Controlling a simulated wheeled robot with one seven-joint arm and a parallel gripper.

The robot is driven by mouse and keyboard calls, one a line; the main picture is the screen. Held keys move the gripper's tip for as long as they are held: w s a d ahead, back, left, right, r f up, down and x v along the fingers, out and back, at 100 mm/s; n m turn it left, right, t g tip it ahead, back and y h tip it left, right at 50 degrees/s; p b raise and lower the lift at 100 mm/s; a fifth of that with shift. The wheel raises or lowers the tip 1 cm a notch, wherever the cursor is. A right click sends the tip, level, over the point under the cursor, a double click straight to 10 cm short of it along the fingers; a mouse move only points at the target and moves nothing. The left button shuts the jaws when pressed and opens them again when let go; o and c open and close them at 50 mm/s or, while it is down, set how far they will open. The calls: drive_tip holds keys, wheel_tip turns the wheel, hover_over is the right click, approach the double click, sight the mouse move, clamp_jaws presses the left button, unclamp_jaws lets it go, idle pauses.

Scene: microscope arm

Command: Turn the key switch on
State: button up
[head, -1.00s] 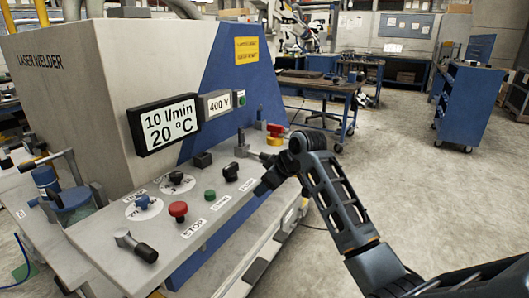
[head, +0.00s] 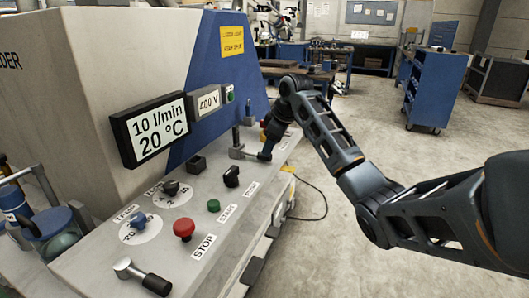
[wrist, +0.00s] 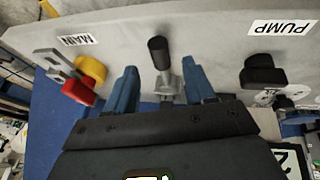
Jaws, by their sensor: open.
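My gripper (head: 268,148) is over the far end of the sloped control panel (head: 150,255), pointing down. In the wrist view its two blue fingers (wrist: 160,82) are apart, one on each side of a grey lever with a black handle (wrist: 160,52). I cannot tell whether they touch it. The lever's grey base (head: 237,152) also shows in the head view. A black rotary knob (head: 231,176) by the PUMP label (wrist: 281,27) is to the right in the wrist view (wrist: 262,72). No key is plainly recognisable, so I cannot tell which control is the key switch.
A red and yellow switch (wrist: 86,80) by the MAIN label is left of the fingers. A red STOP button (head: 184,228), green START button (head: 213,205), blue knob (head: 138,221) and a nearer lever (head: 145,276) are on the panel. Open floor lies right.

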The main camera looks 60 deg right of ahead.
sight(252, 154)
drive_tip(key=shift+x, duration=2.4)
clamp_jaws()
